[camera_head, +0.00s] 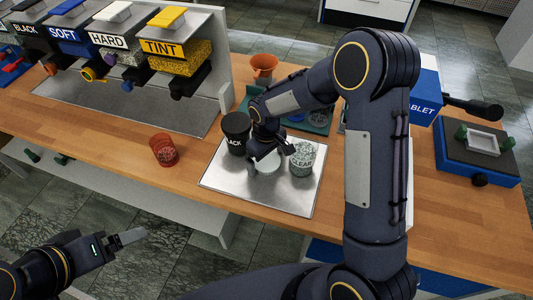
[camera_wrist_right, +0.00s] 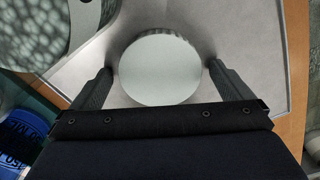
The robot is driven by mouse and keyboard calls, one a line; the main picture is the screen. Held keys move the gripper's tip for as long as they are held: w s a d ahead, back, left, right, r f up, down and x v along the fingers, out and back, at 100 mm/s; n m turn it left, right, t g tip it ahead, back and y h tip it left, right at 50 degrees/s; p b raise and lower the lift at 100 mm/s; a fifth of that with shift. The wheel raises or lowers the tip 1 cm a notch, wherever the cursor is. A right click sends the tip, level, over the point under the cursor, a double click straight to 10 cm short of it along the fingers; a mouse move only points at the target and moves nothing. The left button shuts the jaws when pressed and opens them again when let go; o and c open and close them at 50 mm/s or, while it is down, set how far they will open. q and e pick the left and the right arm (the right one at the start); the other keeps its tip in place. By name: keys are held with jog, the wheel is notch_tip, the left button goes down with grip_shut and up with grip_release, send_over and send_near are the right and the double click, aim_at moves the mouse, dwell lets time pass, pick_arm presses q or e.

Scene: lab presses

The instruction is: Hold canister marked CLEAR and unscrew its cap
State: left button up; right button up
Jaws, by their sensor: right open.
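The canister marked CLEAR (camera_head: 301,160) stands upright on a metal tray (camera_head: 228,183), with speckled grey contents showing and no cap visible on it. In the wrist view its speckled top (camera_wrist_right: 35,30) is at the upper left. A pale round cap (camera_head: 266,164) sits on the tray left of the canister; it also shows in the wrist view (camera_wrist_right: 160,68). My right gripper (camera_wrist_right: 160,74) is open, with one finger on each side of the cap and slim gaps. My left gripper (camera_head: 130,238) is low at the left, away from the table; its jaw gap is not clear.
A black canister (camera_head: 236,130) stands close to the left of the right gripper. A red cup (camera_head: 163,150) is left of the tray and an orange funnel (camera_head: 263,66) behind. Labelled dispensers (camera_head: 175,58) line the back left. A blue press (camera_head: 475,158) is at right.

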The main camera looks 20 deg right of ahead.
aim_at(267, 160)
notch_tip(267, 160, up, 12)
jog(key=b, duration=0.1)
jog(key=s+d+r+m+t+y, duration=0.1)
jog(key=s+d+r+m, duration=0.1)
jog(key=s+d+r, duration=0.3)
jog(key=s+d+r+m+t+y, duration=0.1)
jog(key=s+r+m+y, duration=0.1)
jog(key=s, duration=0.5)
jog(key=s+m+t, duration=0.3)
jog(key=s, duration=0.9)
jog(key=shift+f+m+t+y, duration=0.3)
jog(key=shift+f+y, duration=0.05)
jog(key=shift+y, duration=0.05)
